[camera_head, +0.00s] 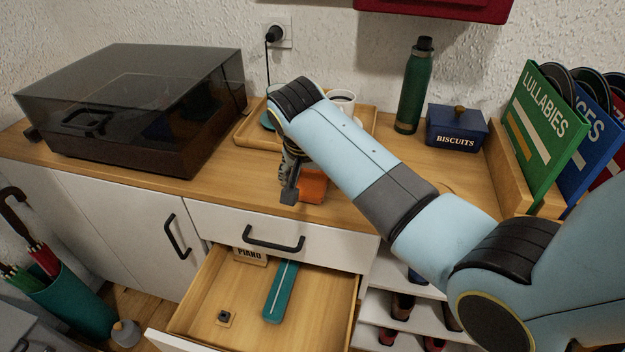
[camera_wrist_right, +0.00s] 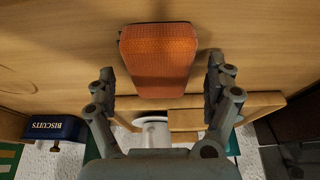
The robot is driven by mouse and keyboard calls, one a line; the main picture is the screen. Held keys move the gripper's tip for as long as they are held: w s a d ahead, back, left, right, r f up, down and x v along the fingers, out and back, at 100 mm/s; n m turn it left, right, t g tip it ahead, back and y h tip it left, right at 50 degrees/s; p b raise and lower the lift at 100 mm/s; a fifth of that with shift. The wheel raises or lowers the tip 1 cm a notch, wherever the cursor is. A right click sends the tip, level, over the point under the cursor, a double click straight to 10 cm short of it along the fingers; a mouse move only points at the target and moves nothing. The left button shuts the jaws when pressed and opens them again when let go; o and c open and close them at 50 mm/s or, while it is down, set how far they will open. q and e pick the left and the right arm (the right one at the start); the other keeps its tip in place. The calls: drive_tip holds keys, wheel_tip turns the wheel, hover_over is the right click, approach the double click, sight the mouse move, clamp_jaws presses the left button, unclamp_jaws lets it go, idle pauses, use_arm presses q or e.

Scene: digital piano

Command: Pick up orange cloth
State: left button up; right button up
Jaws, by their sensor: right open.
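The orange cloth (camera_head: 313,186) lies on the wooden cabinet top near its front edge, partly hidden behind my right gripper in the head view. In the right wrist view the cloth (camera_wrist_right: 159,58) is a folded orange block with a textured upper part, ahead of the fingertips and about midway between them. My right gripper (camera_head: 288,190) is just above the cabinet top beside the cloth. In the wrist view the right gripper (camera_wrist_right: 161,80) is open, with a finger to either side of the cloth and nothing held. My left gripper is not in view.
A wooden tray (camera_head: 247,133) with a white mug (camera_head: 342,100) stands behind the cloth. A dark-lidded turntable (camera_head: 130,105) is at left. A green bottle (camera_head: 414,88), biscuit tin (camera_head: 457,128) and record rack (camera_head: 508,168) are at right. An open drawer (camera_head: 205,300) juts out below.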

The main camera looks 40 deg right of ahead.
drive_tip(key=shift+f, duration=0.1)
drive_tip(key=c, duration=1.2)
drive_tip(key=shift+o, duration=0.2)
